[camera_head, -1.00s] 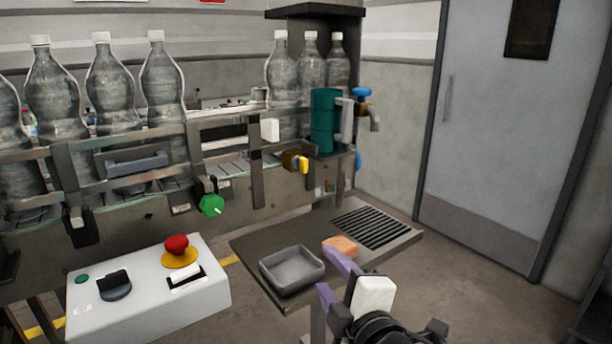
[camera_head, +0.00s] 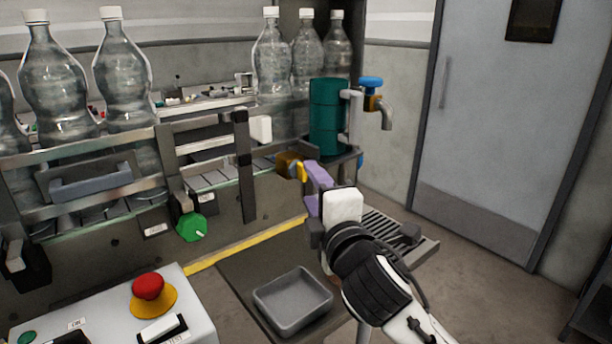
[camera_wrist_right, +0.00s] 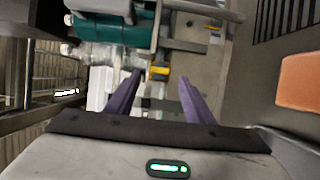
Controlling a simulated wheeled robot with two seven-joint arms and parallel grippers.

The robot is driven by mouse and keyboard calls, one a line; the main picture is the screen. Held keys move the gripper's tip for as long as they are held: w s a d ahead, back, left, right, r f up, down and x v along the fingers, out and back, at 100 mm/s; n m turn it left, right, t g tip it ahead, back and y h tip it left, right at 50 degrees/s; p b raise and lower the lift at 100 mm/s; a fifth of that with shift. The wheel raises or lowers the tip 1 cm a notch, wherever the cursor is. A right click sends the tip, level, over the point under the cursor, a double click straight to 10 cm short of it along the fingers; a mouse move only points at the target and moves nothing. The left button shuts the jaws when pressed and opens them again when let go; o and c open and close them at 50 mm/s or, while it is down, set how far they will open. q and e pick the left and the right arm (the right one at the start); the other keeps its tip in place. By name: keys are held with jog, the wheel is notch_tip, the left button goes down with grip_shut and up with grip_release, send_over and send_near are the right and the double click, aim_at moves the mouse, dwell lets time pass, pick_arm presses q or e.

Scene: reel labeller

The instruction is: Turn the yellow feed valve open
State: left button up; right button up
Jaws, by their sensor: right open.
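The yellow feed valve (camera_head: 299,170) has a small yellow handle on a brown body, low on the machine's front below the teal cylinder (camera_head: 328,117). In the right wrist view the yellow handle (camera_wrist_right: 160,71) shows ahead, between the two fingertips in the picture. My right gripper (camera_head: 308,184) is open with its purple fingers pointing at the valve. No contact with the handle can be made out. The fingers also show apart and empty in the right wrist view (camera_wrist_right: 160,76).
A green knob (camera_head: 192,227) is left of the valve, and a blue-handled tap (camera_head: 371,84) is above right. A grey tray (camera_head: 292,300) lies below on the bench. A control box with a red button (camera_head: 148,287) stands at lower left. An orange block (camera_wrist_right: 299,81) is at right in the wrist view.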

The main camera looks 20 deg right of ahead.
aim_at(304, 175)
jog(key=w, duration=0.3)
jog(key=shift+w+d, duration=0.1)
jog(key=shift+w, duration=0.55)
jog(key=shift+c, duration=0.6)
jog(key=c, duration=0.9)
pick_arm(q)
jog(key=shift+w+r, duration=0.45)
jog(key=shift+w, duration=0.05)
